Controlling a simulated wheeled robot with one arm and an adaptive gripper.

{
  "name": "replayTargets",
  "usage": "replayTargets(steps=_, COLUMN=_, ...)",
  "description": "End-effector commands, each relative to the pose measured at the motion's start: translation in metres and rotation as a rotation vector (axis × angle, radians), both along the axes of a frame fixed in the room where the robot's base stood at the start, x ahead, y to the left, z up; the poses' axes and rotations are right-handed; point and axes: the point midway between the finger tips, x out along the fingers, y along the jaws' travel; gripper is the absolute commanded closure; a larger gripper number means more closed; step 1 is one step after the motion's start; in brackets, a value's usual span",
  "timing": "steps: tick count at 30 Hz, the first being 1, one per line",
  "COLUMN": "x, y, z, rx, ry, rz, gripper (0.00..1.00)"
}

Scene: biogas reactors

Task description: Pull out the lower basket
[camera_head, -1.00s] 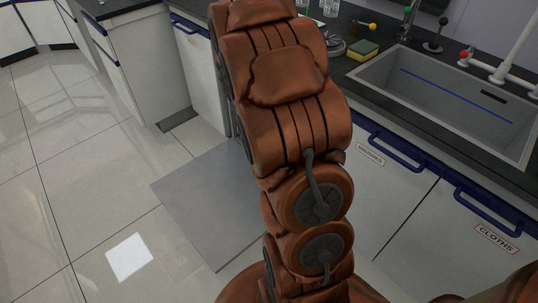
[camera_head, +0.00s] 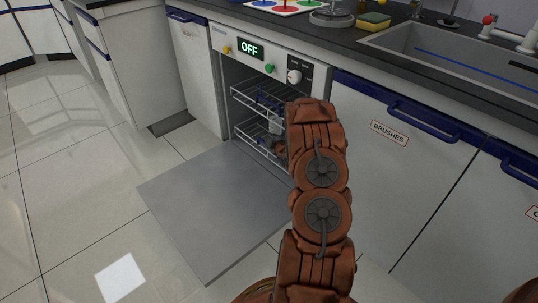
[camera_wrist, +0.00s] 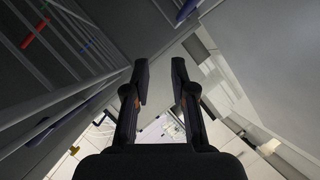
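The dishwasher (camera_head: 270,62) stands open, its grey door (camera_head: 215,205) folded down flat near the floor. Inside, the wire lower basket (camera_head: 248,132) sits below the upper basket (camera_head: 250,101); both appear pushed in. My arm hides their right parts in the head view. My gripper is hidden there behind my arm. In the wrist view my gripper (camera_wrist: 160,75) has its two dark fingers apart, with nothing between them. Wire rack bars with red, green and blue pieces show at the left of the wrist view; I cannot tell which basket they belong to.
The dishwasher display (camera_head: 251,48) reads OFF. A cabinet door labelled BRUSHES (camera_head: 388,133) with a blue handle is right of it, under the sink (camera_head: 455,65). A yellow-green sponge (camera_head: 374,22) lies on the counter. Tiled floor (camera_head: 80,190) to the left is clear.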

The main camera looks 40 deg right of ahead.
Motion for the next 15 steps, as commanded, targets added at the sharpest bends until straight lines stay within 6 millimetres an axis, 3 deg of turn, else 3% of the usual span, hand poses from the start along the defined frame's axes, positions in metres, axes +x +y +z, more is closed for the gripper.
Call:
replayTargets(steps=1, x=-0.005, y=-0.005, z=-0.028, rx=-0.010, ry=-0.021, rz=0.005, gripper=0.75)
replayTargets(steps=4, x=-0.008, y=-0.011, z=-0.052, rx=-0.035, ry=-0.073, rz=0.022, gripper=0.75)
replayTargets(steps=9, x=-0.014, y=-0.015, z=-0.074, rx=-0.065, ry=-0.130, rz=0.037, gripper=0.75)
replayTargets(steps=15, x=-0.012, y=-0.017, z=-0.079, rx=-0.077, ry=-0.152, rz=0.042, gripper=0.75)
